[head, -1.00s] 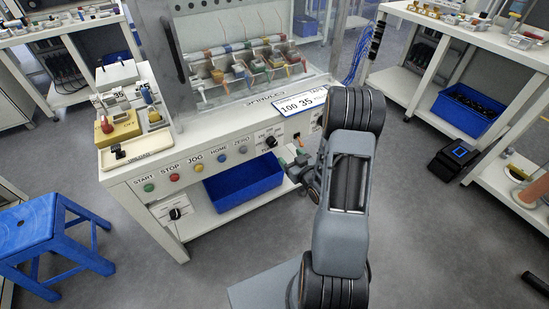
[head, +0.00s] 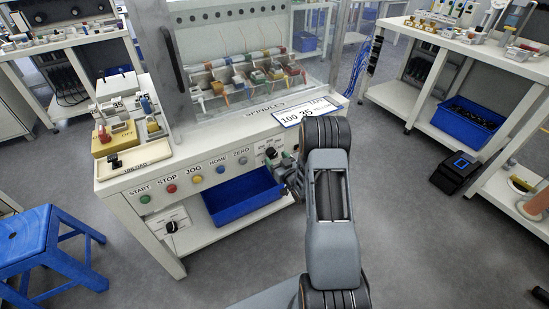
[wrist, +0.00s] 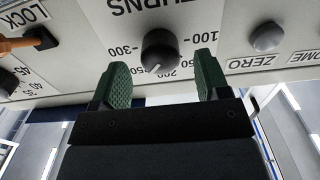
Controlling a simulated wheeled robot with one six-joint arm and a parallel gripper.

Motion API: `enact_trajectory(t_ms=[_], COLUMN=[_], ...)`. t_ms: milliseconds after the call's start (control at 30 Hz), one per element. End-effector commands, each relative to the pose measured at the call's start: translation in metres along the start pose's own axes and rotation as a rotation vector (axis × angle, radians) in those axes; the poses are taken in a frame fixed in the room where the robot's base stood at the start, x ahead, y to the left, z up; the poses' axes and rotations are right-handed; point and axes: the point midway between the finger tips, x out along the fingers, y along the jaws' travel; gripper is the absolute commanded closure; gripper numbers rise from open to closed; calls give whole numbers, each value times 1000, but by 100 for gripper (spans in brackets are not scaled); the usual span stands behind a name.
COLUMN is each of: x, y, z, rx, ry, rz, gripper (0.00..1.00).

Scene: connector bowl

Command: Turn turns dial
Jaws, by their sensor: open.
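The turns dial (wrist: 160,50) is a round black knob with a white pointer mark, on a white panel. In the wrist view its label and scale appear upside down, with the mark pointing towards the lower numbers near 200 and 250. My gripper (wrist: 161,74) is open, its two green ridged fingers apart on either side of the dial, with a visible gap at each side. Whether the fingertips reach the knob's depth is hard to tell. In the head view the dial (head: 271,153) shows small, just above my gripper, which my arm partly hides.
In the wrist view, the grey ZERO button (wrist: 268,37) is to the right and another black dial (wrist: 8,82) is at the left under LOCK. In the head view, a blue bin (head: 240,198) sits below the panel and a blue stool (head: 45,245) stands left.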

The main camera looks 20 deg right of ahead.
Motion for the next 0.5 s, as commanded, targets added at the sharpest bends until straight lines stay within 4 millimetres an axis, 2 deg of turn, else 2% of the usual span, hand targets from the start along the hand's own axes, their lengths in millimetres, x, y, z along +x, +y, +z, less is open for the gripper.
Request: enact_trajectory(t_ms=[200, 500], x=[16, 19], y=[0, 0], z=[0, 0], rx=[0, 1], ry=[-1, -2], rz=[0, 0], gripper=[31, 31])
